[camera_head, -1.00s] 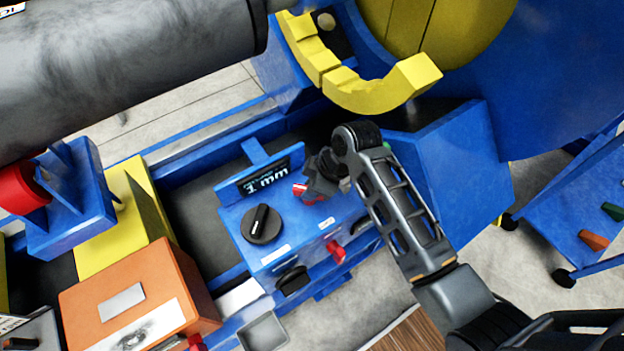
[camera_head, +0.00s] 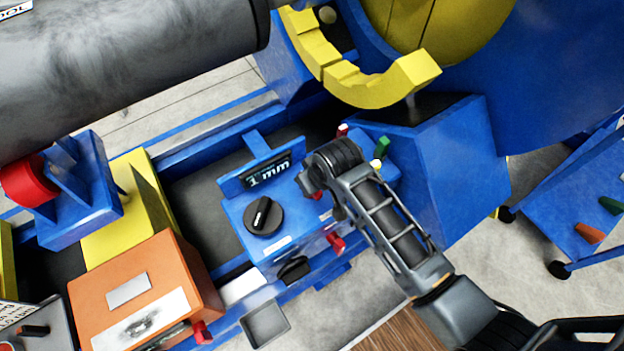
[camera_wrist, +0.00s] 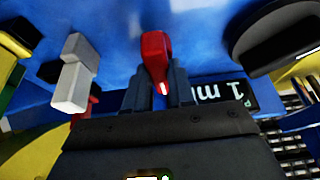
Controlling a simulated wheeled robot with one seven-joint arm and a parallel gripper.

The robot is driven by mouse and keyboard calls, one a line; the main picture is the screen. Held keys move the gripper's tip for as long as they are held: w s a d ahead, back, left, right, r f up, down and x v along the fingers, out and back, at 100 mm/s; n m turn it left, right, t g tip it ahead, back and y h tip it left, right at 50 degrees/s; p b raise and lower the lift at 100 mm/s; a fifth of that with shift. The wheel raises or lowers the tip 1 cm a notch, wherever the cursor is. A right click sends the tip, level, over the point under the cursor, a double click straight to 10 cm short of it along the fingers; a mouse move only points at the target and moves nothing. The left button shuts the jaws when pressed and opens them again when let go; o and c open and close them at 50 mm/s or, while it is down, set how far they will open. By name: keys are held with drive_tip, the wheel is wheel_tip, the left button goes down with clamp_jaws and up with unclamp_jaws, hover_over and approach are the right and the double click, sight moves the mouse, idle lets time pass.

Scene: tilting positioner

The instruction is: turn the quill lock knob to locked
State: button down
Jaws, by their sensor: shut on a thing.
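A blue control box (camera_head: 290,205) carries a large black round knob (camera_head: 263,216) with a white pointer line. My gripper (camera_head: 320,182) is over the right part of its top face. In the wrist view my gripper's two dark fingers (camera_wrist: 157,90) are shut on a red knob (camera_wrist: 156,58) with a white mark. Only a bit of that red knob (camera_head: 316,194) shows in the head view beside my gripper. No label naming the quill lock is readable. The black knob also shows at the upper right of the wrist view (camera_wrist: 280,35).
A small display (camera_head: 269,174) reads "1 mm" behind the black knob. A red lever (camera_head: 336,242) and a black knob (camera_head: 293,270) stick out of the box's front. A green lever (camera_head: 382,147) stands behind my gripper. An orange box (camera_head: 150,300) is at the left.

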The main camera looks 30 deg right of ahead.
drive_tip(key=shift+s+f, duration=0.2)
drive_tip(key=shift+f, duration=0.1)
drive_tip(key=c, duration=1.1)
unclamp_jaws()
drive_tip(key=shift+c, duration=0.2)
drive_tip(key=shift+o, duration=0.9)
drive_tip(key=shift+w, duration=0.1)
drive_tip(key=shift+r, duration=0.1)
drive_tip(key=shift+v, duration=3.9)
